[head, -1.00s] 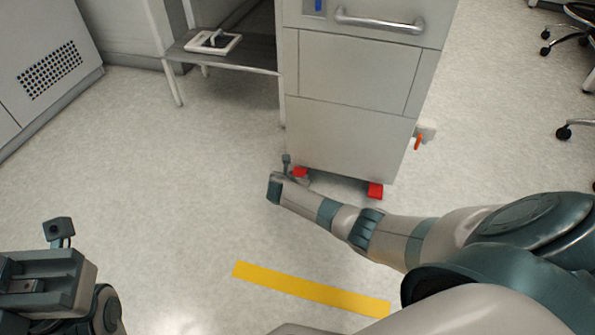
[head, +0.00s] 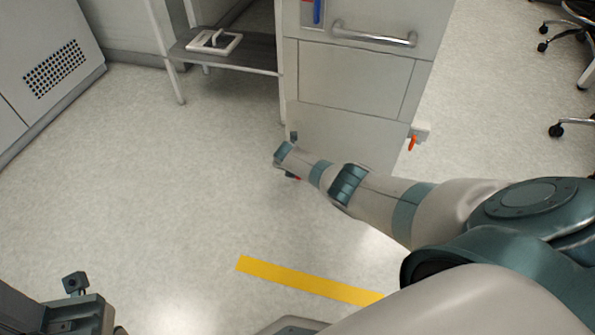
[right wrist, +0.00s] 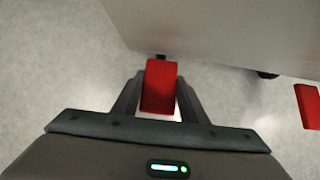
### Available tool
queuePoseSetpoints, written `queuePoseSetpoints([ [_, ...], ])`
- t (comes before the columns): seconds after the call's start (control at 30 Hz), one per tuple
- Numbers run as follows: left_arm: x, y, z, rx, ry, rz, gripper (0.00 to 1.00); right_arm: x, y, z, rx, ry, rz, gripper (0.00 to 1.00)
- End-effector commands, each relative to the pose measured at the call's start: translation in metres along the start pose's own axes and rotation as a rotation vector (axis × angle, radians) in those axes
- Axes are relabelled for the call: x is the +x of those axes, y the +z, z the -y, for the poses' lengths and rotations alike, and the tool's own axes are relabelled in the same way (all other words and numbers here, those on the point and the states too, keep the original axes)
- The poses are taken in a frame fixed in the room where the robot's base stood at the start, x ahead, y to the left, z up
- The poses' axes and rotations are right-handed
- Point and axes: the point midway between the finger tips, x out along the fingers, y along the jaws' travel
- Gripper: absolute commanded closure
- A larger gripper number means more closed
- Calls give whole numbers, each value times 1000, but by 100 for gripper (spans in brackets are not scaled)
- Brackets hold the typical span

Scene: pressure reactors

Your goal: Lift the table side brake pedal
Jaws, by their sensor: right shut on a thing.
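The red brake pedal on the table side (right wrist: 158,84) sits under the cart's lower edge, at the cart's left. My right gripper (right wrist: 158,92) is shut on it, one dark finger on each side, in the right wrist view. In the head view my right arm hides most of the pedal; only a small red bit shows below the wrist. A second red pedal (right wrist: 308,104) is apart at the right edge of the right wrist view; my arm hides it in the head view. My left gripper's body (head: 70,315) is at the lower left, its fingers out of sight.
The grey cart (head: 355,75) with a metal handle (head: 375,35) stands in front. An orange-tipped fitting (head: 412,142) sticks out on its right. A low table (head: 250,57) stands at the left. The floor is open around a yellow stripe (head: 305,281).

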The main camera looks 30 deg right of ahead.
Motion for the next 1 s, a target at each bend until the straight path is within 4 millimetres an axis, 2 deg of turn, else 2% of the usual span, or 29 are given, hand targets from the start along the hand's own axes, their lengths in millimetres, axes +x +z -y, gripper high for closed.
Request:
queuePoseSetpoints([
  [0.4, -1, 0, 0, 1, -1, 3, 100, 0, 0, 1, 0, -1, -9, 100],
  [0.43, -1, 0, 0, 1, -1, 3, 100, 0, 0, 1, 0, -1, -9, 54],
  [0.5, -1, 0, 0, 1, -1, 3, 100, 0, 0, 1, 0, -1, -9, 42],
  [1.0, 6, -1, 0, 3, 1, 0, 100, -7, 2, 0, 0, 0, -7, 42],
])
